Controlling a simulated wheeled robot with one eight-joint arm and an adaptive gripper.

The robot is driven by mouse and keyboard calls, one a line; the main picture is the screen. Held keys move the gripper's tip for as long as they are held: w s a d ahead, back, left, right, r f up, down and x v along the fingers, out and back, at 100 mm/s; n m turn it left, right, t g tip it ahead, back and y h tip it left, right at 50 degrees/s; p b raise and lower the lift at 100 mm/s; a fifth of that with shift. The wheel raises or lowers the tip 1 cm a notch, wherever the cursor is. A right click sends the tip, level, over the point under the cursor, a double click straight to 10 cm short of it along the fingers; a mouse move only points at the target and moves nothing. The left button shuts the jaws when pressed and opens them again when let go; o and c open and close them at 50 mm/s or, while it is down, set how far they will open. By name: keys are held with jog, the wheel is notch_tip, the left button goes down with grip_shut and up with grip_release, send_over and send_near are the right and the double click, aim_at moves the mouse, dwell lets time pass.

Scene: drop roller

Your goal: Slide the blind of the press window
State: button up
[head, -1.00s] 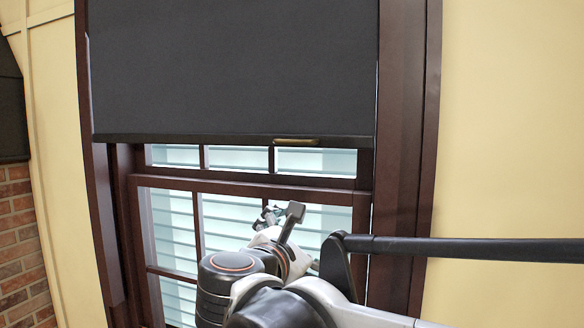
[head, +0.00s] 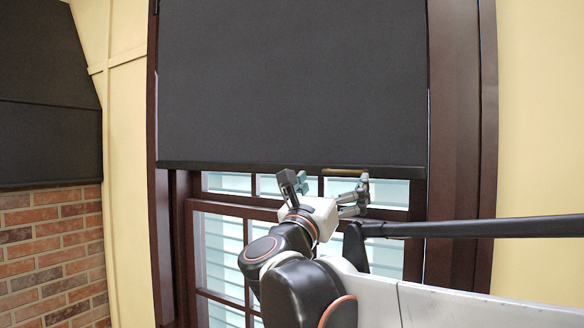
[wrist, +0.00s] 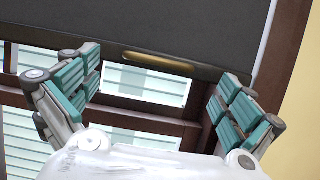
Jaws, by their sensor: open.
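A dark grey roller blind (head: 290,80) covers the upper part of the press window (head: 235,208), which has a dark brown frame. A thin brass-coloured handle (head: 346,171) sits on the blind's bottom bar, right of its middle. In the wrist view the handle (wrist: 158,62) lies beyond and between my fingertips. My gripper (head: 330,188) is open and empty, just below the bar in the head view. In the wrist view my gripper (wrist: 158,88) shows its teal-padded fingers spread wide on both sides of the handle. I see no contact with the handle.
A black bar (head: 480,229) crosses the right side in front of the window frame. A yellow wall (head: 540,120) lies to the right. A brick wall (head: 50,240) and a dark panel (head: 45,100) are at the left.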

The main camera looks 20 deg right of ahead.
aim_at(341, 174)
jog(key=p+x, duration=0.1)
jog(key=x, duration=0.5)
jog(key=shift+a, duration=0.1)
jog(key=c, duration=1.4)
jog(key=shift+f, duration=0.1)
